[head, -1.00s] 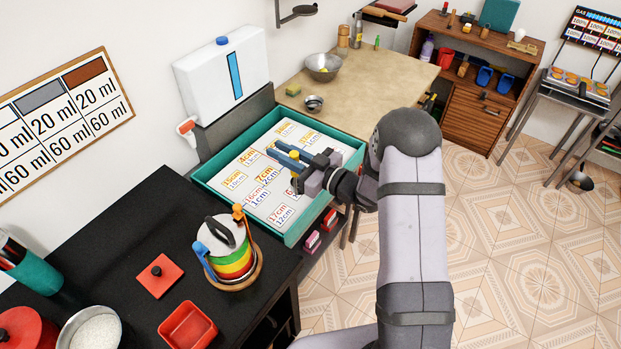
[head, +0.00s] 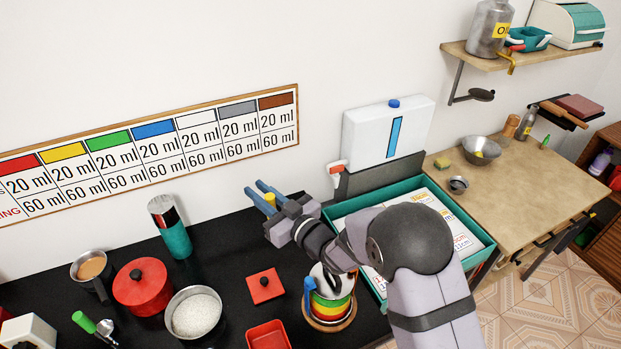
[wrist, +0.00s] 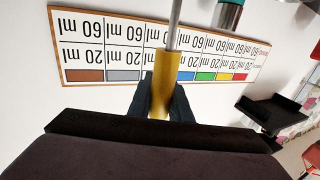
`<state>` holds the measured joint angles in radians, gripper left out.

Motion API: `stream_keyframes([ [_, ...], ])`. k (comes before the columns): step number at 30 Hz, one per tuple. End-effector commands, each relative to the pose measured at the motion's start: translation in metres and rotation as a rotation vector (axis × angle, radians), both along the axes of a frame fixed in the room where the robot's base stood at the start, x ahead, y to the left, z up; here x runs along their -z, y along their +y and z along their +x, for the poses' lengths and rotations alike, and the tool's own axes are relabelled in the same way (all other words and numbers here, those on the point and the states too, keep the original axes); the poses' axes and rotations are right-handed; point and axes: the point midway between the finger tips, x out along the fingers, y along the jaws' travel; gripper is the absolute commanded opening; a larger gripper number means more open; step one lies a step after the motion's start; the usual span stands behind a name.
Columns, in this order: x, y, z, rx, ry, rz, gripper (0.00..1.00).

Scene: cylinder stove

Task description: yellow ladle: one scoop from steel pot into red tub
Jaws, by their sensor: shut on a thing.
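My gripper (head: 266,196) is shut on the yellow ladle's handle (wrist: 165,82), high above the back of the black counter. The handle shows as a small yellow patch between the fingers in the head view (head: 270,200). In the wrist view its grey shaft (wrist: 175,25) runs out of the top edge; the ladle's bowl is not visible in either view. A steel pot (head: 222,313) full of white grains stands at the front, left of and below my gripper. The red tub (head: 268,338) is right of the pot, cut by the bottom edge, and looks empty.
A red square lid (head: 264,286) lies behind the tub. A lidded red pot (head: 141,287), a small pan with brown contents (head: 91,267) and a tall teal-and-steel cylinder (head: 172,228) stand left.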

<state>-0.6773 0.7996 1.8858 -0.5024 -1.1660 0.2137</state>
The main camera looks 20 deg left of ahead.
Motion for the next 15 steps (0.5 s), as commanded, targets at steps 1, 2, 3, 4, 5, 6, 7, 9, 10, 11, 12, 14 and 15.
stream_keyframes([
  [1, 0.001, 0.017, -0.020, -0.036, 0.000, 0.000, 0.00],
  [2, 0.003, 0.025, -0.030, -0.053, 0.001, -0.001, 0.00],
  [3, 0.005, 0.036, -0.044, -0.077, 0.001, -0.001, 0.00],
  [4, 0.007, 0.044, -0.055, -0.096, 0.002, -0.001, 0.00],
  [5, 0.008, 0.052, -0.066, -0.115, 0.002, -0.001, 0.00],
  [6, 0.010, 0.061, -0.081, -0.140, 0.001, -0.001, 0.00],
  [7, 0.012, 0.068, -0.092, -0.157, 0.001, -0.001, 0.00],
  [9, 0.016, 0.083, -0.119, -0.201, 0.001, -0.001, 0.00],
  [10, 0.017, 0.089, -0.130, -0.219, 0.001, -0.001, 0.00],
  [11, 0.019, 0.094, -0.141, -0.236, 0.001, 0.000, 0.00],
  [12, 0.021, 0.101, -0.155, -0.259, 0.001, -0.001, 0.00],
  [14, 0.024, 0.109, -0.175, -0.290, 0.001, -0.001, 0.00],
  [15, 0.026, 0.114, -0.187, -0.309, 0.001, -0.001, 0.00],
])
